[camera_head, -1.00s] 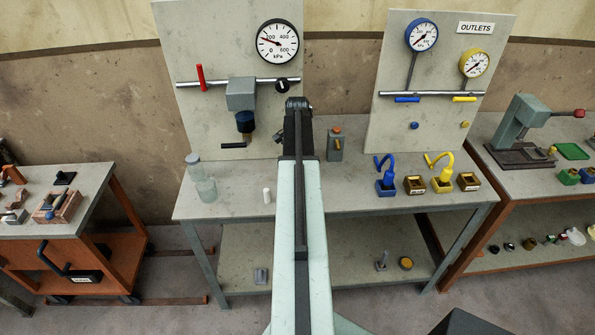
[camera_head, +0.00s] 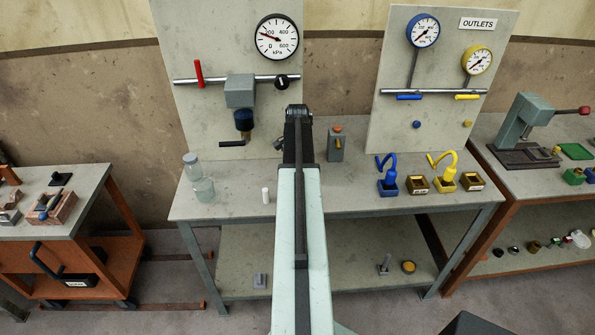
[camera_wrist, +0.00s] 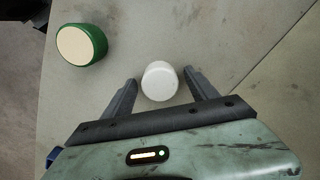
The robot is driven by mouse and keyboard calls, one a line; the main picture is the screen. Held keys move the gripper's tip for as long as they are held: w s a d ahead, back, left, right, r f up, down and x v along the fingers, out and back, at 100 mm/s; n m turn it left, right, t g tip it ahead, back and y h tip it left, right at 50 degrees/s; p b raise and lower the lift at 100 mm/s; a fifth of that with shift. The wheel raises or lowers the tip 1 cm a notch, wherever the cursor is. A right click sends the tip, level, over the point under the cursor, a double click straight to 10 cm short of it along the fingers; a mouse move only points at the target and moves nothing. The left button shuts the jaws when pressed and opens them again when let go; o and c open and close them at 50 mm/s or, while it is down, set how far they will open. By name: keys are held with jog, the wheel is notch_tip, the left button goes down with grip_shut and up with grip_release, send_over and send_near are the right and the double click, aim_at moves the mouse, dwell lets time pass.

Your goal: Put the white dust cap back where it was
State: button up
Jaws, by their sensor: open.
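My gripper (camera_wrist: 161,78) is open in the wrist view, with one finger on each side of a white round piece (camera_wrist: 160,82) that looks like the dust cap. A narrow gap shows beside each finger, so neither appears to touch it. The piece rests on a grey surface (camera_wrist: 110,25). In the head view my arm hides the gripper. A small white cylinder (camera_head: 265,195) stands on the middle bench (camera_head: 340,203), left of my arm; I cannot tell whether it is the same piece.
A green round piece with a cream face (camera_wrist: 81,45) lies up and left of my gripper. A grey box with an orange button (camera_head: 336,145) and blue (camera_head: 387,185) and yellow (camera_head: 444,180) fittings stand right of my arm.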

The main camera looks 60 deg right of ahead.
notch_tip(320, 180, up, 12)
jog(key=p, duration=1.2)
jog(key=shift+r, duration=0.2)
jog(key=shift+f, duration=0.1)
